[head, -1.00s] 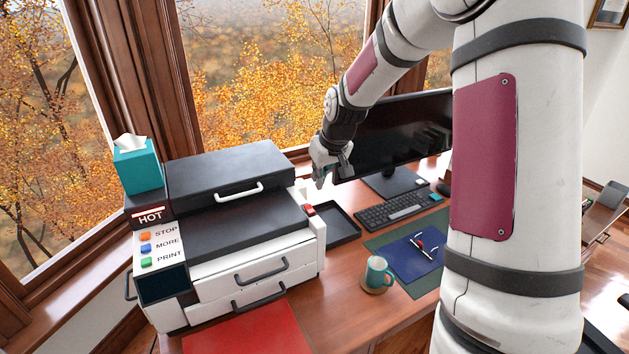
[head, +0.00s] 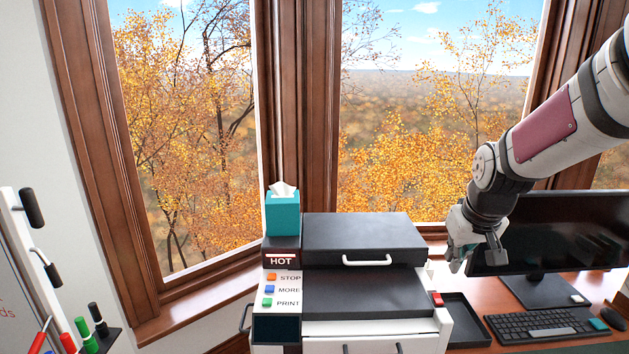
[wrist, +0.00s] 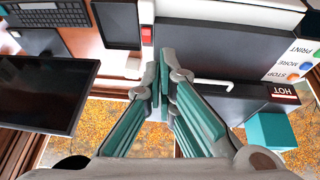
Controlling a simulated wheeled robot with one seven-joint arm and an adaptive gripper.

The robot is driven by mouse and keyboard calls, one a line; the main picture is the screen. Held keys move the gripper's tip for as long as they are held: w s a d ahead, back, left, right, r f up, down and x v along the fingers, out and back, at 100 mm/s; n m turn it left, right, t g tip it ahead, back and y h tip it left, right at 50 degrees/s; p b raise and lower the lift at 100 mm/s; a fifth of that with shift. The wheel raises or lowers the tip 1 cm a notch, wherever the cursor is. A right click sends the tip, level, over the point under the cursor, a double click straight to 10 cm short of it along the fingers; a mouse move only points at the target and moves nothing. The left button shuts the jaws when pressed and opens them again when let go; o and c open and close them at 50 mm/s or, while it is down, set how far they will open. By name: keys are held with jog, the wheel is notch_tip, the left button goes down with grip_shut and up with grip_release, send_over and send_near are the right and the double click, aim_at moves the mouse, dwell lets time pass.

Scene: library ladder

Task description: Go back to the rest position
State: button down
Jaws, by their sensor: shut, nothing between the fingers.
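My gripper (head: 456,262) hangs from the arm at the right of the head view, pointing down, in front of the monitor's left edge and to the right of the printer (head: 366,294). In the wrist view my gripper (wrist: 162,75) shows its teal-padded fingers close together at the tips, with nothing held. They appear above the region between the printer (wrist: 205,50) and the desk. The upper part of my arm runs out of the head view at the right.
A black monitor (head: 560,232), keyboard (head: 540,327) and black tray (head: 466,322) are on the desk right of the printer. A red switch (head: 437,299) is on the printer's right side. A teal tissue box (head: 283,212) stands on the printer's left. A marker holder (head: 103,342) is at lower left.

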jog(key=s+a+r, duration=0.2)
jog(key=s+a, duration=0.1)
jog(key=s, duration=0.5)
jog(key=s+a+r, duration=0.3)
jog(key=s, duration=0.5)
jog(key=s+a+r+t+b, duration=0.1)
jog(key=s+a+r, duration=0.1)
jog(key=s, duration=0.6)
jog(key=shift+s+a+r+y, duration=0.3)
jog(key=shift+a+y, duration=0.1)
jog(key=shift+a, duration=0.35)
jog(key=shift+w+a, duration=0.1)
jog(key=shift+a, duration=0.1)
